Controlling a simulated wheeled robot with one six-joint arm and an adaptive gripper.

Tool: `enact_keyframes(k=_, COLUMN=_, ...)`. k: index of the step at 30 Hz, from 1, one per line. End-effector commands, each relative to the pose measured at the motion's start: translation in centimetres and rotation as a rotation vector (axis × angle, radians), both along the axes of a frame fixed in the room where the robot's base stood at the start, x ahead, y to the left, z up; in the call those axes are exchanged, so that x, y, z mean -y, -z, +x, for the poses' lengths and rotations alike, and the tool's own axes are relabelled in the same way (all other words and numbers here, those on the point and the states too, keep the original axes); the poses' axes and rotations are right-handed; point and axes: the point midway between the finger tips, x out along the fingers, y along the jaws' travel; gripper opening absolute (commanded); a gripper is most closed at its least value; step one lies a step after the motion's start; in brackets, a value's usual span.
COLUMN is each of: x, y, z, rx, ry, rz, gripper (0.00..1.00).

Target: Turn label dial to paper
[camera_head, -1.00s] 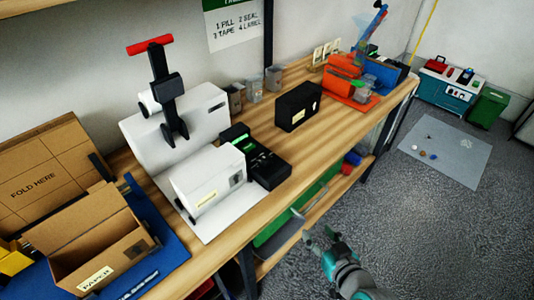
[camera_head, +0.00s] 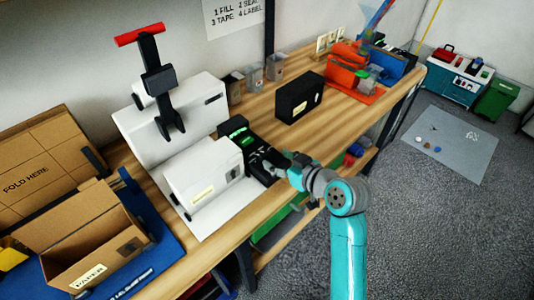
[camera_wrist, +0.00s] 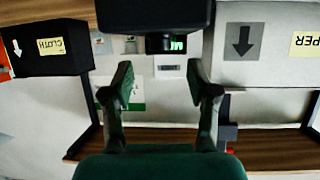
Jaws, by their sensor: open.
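A black label unit (camera_head: 238,130) with green lit parts stands on the bench, right of a white box (camera_head: 205,178). I cannot make out its dial or setting; my arm covers part of the unit. My gripper (camera_head: 272,160) is at the unit's front right side. In the wrist view my gripper (camera_wrist: 163,85) is open, with nothing between its fingers. There, a dark block (camera_wrist: 155,14) fills the top centre, with a green display (camera_wrist: 178,44) just below it. The white box, with a paper label upside down, also shows in the wrist view (camera_wrist: 262,60).
A black box (camera_head: 299,97), marked cloth in the wrist view (camera_wrist: 50,48), stands right of the unit. A white press with a red handle (camera_head: 140,35) stands behind. An open carton with a paper tag (camera_head: 120,262) is at left. Small grey bins (camera_head: 252,76) line the back.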

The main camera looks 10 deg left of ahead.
Motion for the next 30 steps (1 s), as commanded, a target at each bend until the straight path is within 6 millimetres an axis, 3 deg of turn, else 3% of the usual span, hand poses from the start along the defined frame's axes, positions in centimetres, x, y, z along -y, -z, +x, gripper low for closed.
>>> enact_keyframes(k=9, x=-3.2, y=1.8, z=2.9, rx=-0.001, ry=0.0, rz=-0.001, gripper=0.59)
enact_keyframes(k=23, x=-3.9, y=2.2, z=3.6, rx=0.001, ry=0.001, rz=0.0, gripper=0.59)
enact_keyframes(k=30, x=-3.9, y=2.2, z=3.6, rx=0.0, ry=0.001, rz=0.0, gripper=0.0)
